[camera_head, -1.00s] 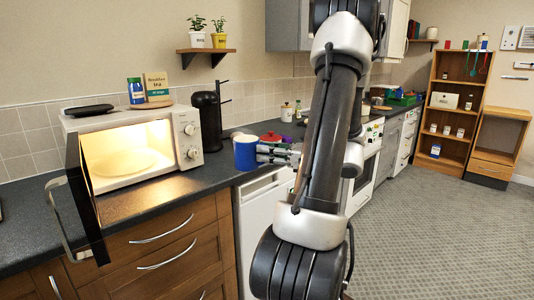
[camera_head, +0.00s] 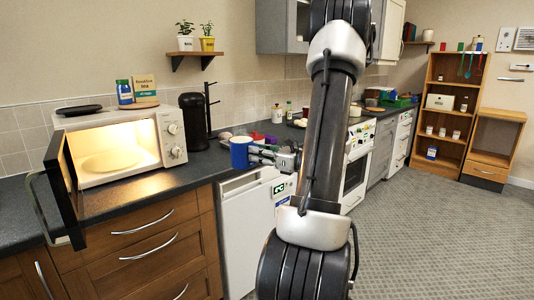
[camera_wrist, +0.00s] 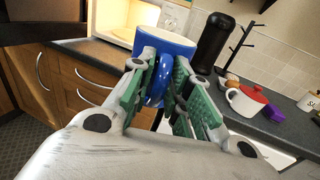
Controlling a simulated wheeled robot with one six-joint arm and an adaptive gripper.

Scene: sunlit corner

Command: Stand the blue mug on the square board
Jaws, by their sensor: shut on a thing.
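The blue mug (camera_head: 240,153) is held out in front of the worktop in the head view, above the white appliance front. In the wrist view the mug (camera_wrist: 163,46) is upright or nearly so, its pale rim toward the far side and its handle toward me. My gripper (camera_head: 262,154) is shut on the mug's handle. In the wrist view its green-padded fingers (camera_wrist: 160,88) stand on either side of the handle. I cannot make out the square board for certain in either view.
The microwave (camera_head: 145,115) stands on the left with its door (camera_head: 60,180) swung open over the worktop edge. A purple item (camera_wrist: 273,113) lies beside the pot. Floor is clear on the right.

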